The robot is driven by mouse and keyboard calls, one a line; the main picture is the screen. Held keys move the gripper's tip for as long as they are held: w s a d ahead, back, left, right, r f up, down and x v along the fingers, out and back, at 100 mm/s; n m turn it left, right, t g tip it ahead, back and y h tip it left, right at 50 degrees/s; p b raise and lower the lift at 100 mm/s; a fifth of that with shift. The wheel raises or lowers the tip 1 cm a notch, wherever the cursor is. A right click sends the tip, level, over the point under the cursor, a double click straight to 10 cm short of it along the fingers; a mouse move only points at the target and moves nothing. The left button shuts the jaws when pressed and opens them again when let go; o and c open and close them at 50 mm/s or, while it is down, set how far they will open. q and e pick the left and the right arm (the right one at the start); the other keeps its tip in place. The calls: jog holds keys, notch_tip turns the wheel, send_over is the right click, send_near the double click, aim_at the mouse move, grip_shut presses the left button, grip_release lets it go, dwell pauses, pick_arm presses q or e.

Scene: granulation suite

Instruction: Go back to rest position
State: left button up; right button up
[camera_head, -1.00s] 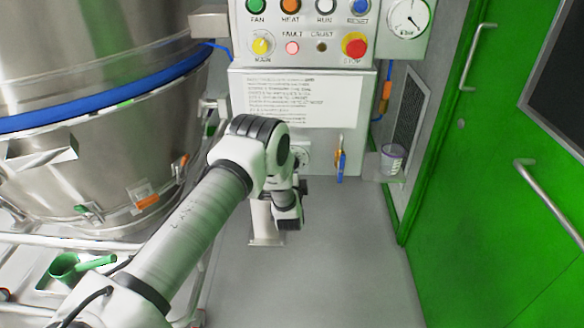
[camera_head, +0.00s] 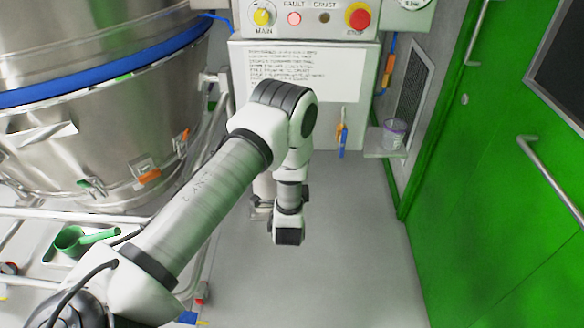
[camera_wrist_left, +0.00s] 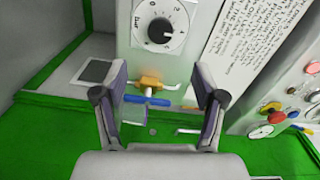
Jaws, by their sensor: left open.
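My left arm comes in from the left in the head view and bends down at its elbow over the grey floor. Its dark far end (camera_head: 288,235) hangs in front of the control cabinet; the fingers cannot be made out there. In the left wrist view my left gripper (camera_wrist_left: 157,82) is open, with nothing between its two fingers. My right gripper is in neither view.
A large steel vessel (camera_head: 90,155) on a white frame stands at left. The control panel (camera_head: 313,20) with a red stop knob (camera_head: 358,16) is behind the arm. A small cup (camera_head: 393,133) sits on a wall shelf. Green doors (camera_head: 490,180) are at right. The floor (camera_head: 350,250) is clear.

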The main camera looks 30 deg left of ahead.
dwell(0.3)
pick_arm(q)
jog(key=s+d+f+n+g+h+p, duration=0.2)
jog(key=s+d+n+g+h+p, duration=0.1)
jog(key=s, duration=0.8)
jog(key=s+d+f+n+g+h+p, duration=0.2)
jog(key=s+g, duration=0.5)
jog(key=s, duration=0.5)
jog(key=s+d+f+n+g+h+p, duration=0.3)
jog(key=s+d, duration=0.5)
jog(key=s, duration=0.4)
jog(key=shift+s+n+g+h+p, duration=0.25)
jog(key=shift+n+g+h+p, duration=0.45)
jog(key=shift+n+g, duration=0.5)
jog(key=shift+f, duration=0.1)
